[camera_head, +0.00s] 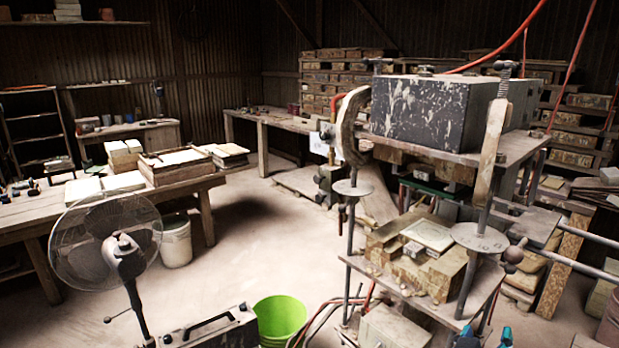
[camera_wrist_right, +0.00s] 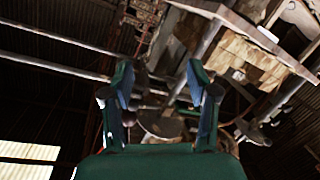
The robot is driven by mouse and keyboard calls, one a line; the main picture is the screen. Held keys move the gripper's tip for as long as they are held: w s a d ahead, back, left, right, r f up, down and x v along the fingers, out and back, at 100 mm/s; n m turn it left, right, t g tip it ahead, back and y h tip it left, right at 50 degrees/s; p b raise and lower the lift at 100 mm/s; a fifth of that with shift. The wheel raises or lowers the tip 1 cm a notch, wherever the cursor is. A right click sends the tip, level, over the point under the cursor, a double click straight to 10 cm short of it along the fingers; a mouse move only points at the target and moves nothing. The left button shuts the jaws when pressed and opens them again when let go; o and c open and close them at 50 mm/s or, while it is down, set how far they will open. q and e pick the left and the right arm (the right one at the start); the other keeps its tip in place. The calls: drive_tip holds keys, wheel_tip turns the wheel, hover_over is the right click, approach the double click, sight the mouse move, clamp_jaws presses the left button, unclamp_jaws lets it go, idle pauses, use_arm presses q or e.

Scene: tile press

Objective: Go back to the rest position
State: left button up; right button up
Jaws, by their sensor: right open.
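My right gripper (camera_head: 486,338) shows only as two blue-green fingertips at the bottom edge of the head view, below and in front of the press. In the right wrist view its fingers (camera_wrist_right: 160,85) stand apart with nothing between them, and the press shows beyond them, tilted. The tile press has a dark, paint-spattered block (camera_head: 430,110) on top. Its lower plate (camera_head: 420,303) carries a mould (camera_head: 405,262) with a pale square tile (camera_head: 428,235) on it. My left gripper is not in view.
A green bucket (camera_head: 281,318) and hoses stand on the floor left of the press. A fan (camera_head: 105,242) is at the left front. A workbench (camera_head: 40,212) with stacked tiles stands behind it. Metal rods (camera_head: 570,258) stick out at the right. Open floor lies between bench and press.

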drive_tip(key=s+a+f+n+g+y, duration=0.1)
drive_tip(key=s+a+f+y, duration=0.15)
drive_tip(key=f, duration=0.75)
drive_tip(key=s+a+f+n+g+y, duration=0.1)
drive_tip(key=a+f+n+g+y, duration=0.15)
drive_tip(key=f, duration=0.85)
drive_tip(key=s+a+f+g+y, duration=0.1)
drive_tip(key=a+f+y, duration=0.3)
drive_tip(key=f, duration=0.6)
drive_tip(key=s+a+f+m+g+y, duration=0.1)
drive_tip(key=s+a+f+g+y, duration=0.2)
drive_tip(key=s+a, duration=0.3)
drive_tip(key=s+a+f+m+g+y, duration=0.1)
drive_tip(key=s+a+f+g+y, duration=0.2)
drive_tip(key=s, duration=0.6)
wheel_tip(320, 180, down, 2)
drive_tip(key=a+b, duration=0.1)
drive_tip(key=a, duration=0.1)
drive_tip(key=shift+s+a+g, duration=0.25)
drive_tip(key=shift+a+g, duration=0.1)
drive_tip(key=shift+a, duration=0.05)
